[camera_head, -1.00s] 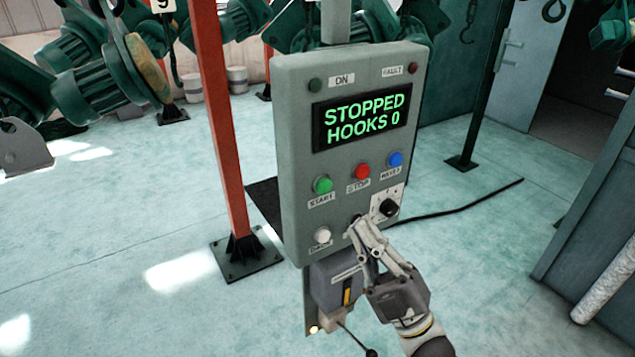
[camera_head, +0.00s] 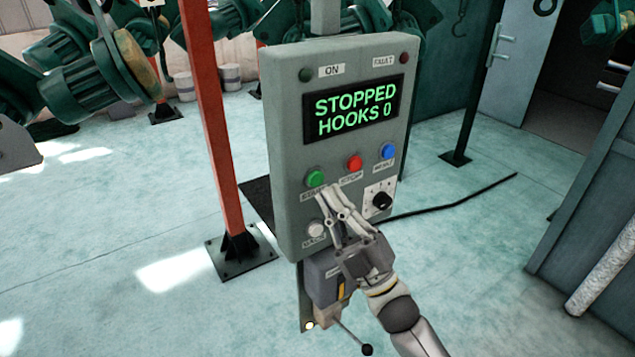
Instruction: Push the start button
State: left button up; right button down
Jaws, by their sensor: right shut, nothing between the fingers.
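The grey control box (camera_head: 285,130) stands upright in the middle of the view. Its display (camera_head: 352,109) reads "STOPPED HOOKS 0". The green start button (camera_head: 316,178) is at the lower left of the panel, with its label partly covered by my gripper. My right gripper (camera_head: 326,191) is shut and empty. Its fingertips are just below and right of the green button in the picture; I cannot tell whether they touch the panel. My left gripper is not in view.
A red stop button (camera_head: 354,162), a blue button (camera_head: 388,151), a white button (camera_head: 316,229) and a black knob (camera_head: 382,201) share the panel. A lever (camera_head: 352,336) sticks out below. A red post (camera_head: 212,130) stands to the left.

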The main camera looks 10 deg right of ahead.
aim_at(316, 179)
jog(key=shift+w+a, duration=0.3)
jog(key=shift+w, duration=0.5)
jog(key=shift+w, duration=0.1)
dwell(0.8)
jog(key=shift+w+a+b, duration=0.15)
jog(key=shift+w+b, duration=0.15)
jog(key=shift+b, duration=0.05)
